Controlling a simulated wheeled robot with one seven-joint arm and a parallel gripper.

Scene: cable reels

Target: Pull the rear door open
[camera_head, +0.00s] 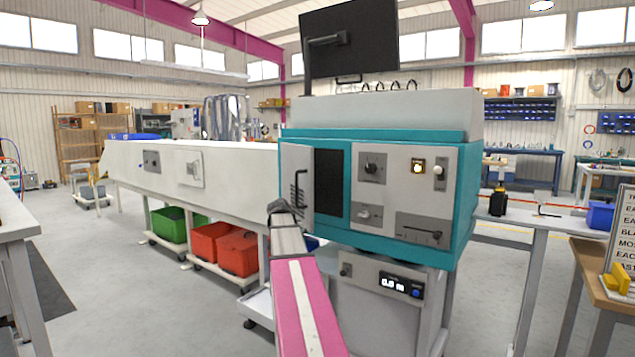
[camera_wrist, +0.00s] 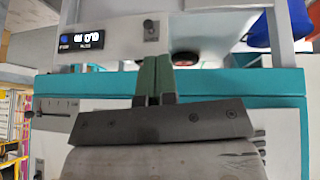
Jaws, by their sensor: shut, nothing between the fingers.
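The teal and white machine (camera_head: 462,200) stands in the middle of the head view. A white door (camera_head: 295,165) with a black bar handle (camera_head: 299,192) is at the left of its front face, standing out at an angle beside a dark opening (camera_head: 328,182). I cannot tell whether this is the rear door. My gripper (camera_head: 279,206) is in front of the door's lower left part, and my arm hides what is behind it. In the wrist view my gripper's green fingers (camera_wrist: 153,80) are together and empty; the handle cannot be made out there.
A long white trough (camera_head: 235,180) runs left from the machine, with green (camera_head: 172,224) and red (camera_head: 238,254) bins below. A lower cabinet with a lit display (camera_head: 394,284) sits under the machine. A bench (camera_head: 525,230) stands at right.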

